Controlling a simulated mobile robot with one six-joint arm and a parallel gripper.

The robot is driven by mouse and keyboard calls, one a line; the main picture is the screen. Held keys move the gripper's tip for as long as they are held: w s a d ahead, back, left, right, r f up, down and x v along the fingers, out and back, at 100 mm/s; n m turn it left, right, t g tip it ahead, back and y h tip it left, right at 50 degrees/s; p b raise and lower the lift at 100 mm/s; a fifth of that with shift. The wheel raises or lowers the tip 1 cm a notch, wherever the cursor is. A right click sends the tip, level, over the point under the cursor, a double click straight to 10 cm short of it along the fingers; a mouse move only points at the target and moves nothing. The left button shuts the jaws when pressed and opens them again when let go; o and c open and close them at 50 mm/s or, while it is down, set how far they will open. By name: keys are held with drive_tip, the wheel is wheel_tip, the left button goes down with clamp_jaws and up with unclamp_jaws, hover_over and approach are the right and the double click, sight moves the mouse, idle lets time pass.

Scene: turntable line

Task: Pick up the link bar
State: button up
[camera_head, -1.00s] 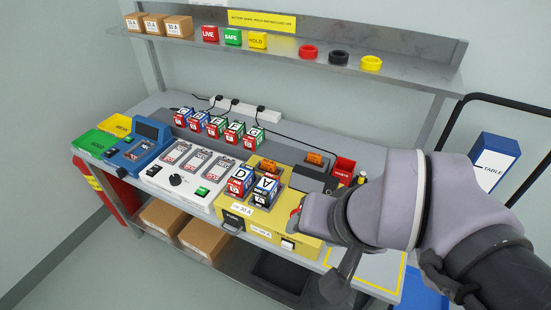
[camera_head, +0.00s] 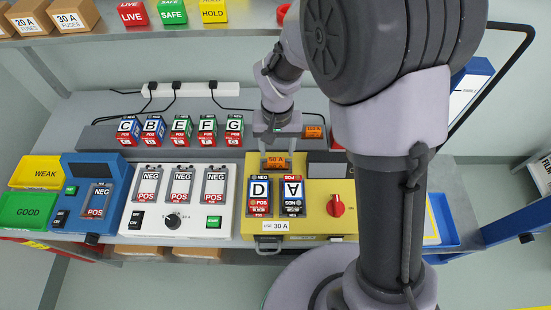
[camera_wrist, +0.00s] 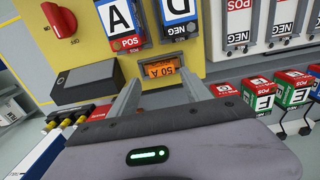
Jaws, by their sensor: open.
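No part is clearly marked as the link bar, so I cannot tell for sure which it is. An orange piece marked 50 A (camera_head: 276,162) sits in the back of the yellow box (camera_head: 325,222), behind the D battery (camera_head: 258,194) and A battery (camera_head: 292,194). My gripper (camera_head: 277,145) is open and points down at this piece. In the wrist view the orange piece (camera_wrist: 161,70) shows between and just beyond the fingertips of my gripper (camera_wrist: 163,85), and nothing is held. Whether the fingers touch it is unclear.
A dark block (camera_wrist: 88,84) lies beside the fingers. A second orange piece (camera_head: 314,132) sits further back. Several batteries stand in a row to the left (camera_head: 180,130). A red knob (camera_head: 336,205) stands up from the yellow box. The shelf (camera_head: 200,32) hangs above.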

sight(276, 159)
drive_tip(key=shift+s+d+f, duration=0.1)
drive_tip(key=shift+f, duration=0.85)
drive_tip(key=f, duration=0.1)
drive_tip(key=f+b, duration=0.1)
drive_tip(key=f, duration=0.1)
drive_tip(key=f+b, duration=0.1)
drive_tip(key=f, duration=0.1)
drive_tip(key=shift+w+a+f, duration=0.15)
drive_tip(key=shift+w+a, duration=0.1)
drive_tip(key=shift+w, duration=0.1)
drive_tip(key=shift+s, duration=0.1)
drive_tip(key=shift+r, duration=0.2)
clamp_jaws()
